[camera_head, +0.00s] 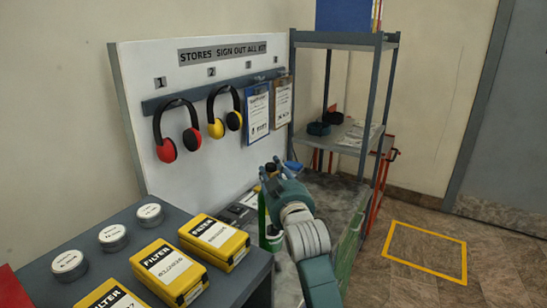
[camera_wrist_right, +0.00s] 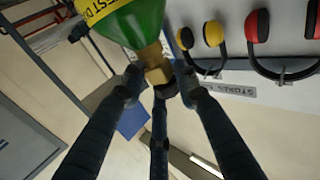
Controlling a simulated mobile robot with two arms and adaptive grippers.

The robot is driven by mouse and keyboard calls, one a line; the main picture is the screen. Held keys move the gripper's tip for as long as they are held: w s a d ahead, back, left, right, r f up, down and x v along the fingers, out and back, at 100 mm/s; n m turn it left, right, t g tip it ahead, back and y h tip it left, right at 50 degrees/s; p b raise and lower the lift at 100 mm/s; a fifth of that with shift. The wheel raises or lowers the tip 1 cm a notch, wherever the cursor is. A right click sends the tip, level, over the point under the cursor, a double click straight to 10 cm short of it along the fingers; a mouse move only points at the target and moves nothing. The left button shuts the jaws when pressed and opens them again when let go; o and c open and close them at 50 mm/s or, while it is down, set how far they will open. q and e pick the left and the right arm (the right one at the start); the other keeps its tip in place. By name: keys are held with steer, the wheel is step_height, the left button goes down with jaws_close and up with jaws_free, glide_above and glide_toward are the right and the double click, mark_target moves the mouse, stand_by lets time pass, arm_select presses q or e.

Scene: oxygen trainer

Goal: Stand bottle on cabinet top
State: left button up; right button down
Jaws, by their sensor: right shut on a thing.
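A green bottle (camera_wrist_right: 135,22) with a yellow label band and a brass neck (camera_wrist_right: 153,62) shows in the right wrist view. My right gripper (camera_wrist_right: 160,88) has its dark fingers closed around the neck. In the head view, the bottle (camera_head: 262,212) shows as a narrow green strip left of my right gripper (camera_head: 272,178), which hides much of it. I cannot tell whether its base touches anything. A grey, mottled cabinet top (camera_head: 335,188) with a green front lies behind and right of the gripper. My left gripper is not in view.
A dark unit (camera_head: 225,278) at the front left carries yellow filter boxes (camera_head: 170,270) and round tins (camera_head: 112,237). A white board (camera_head: 190,75) with ear defenders and clipboards stands behind. A metal shelf rack (camera_head: 383,90) stands at the back; yellow tape (camera_head: 425,230) marks the floor.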

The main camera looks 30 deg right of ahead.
steer(key=shift+f, duration=1.45)
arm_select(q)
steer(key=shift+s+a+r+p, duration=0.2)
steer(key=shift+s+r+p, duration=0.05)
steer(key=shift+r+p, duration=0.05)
arm_select(e)
steer(key=shift+f, duration=0.4)
steer(key=c, duration=1.6)
jaws_free()
steer(key=shift+f, duration=0.4)
steer(key=shift+c, duration=0.2)
steer(key=o, duration=0.3)
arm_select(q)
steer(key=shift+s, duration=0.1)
arm_select(e)
steer(key=shift+o, duration=0.2)
steer(key=shift+s+r, duration=0.1)
steer(key=shift+s, duration=0.05)
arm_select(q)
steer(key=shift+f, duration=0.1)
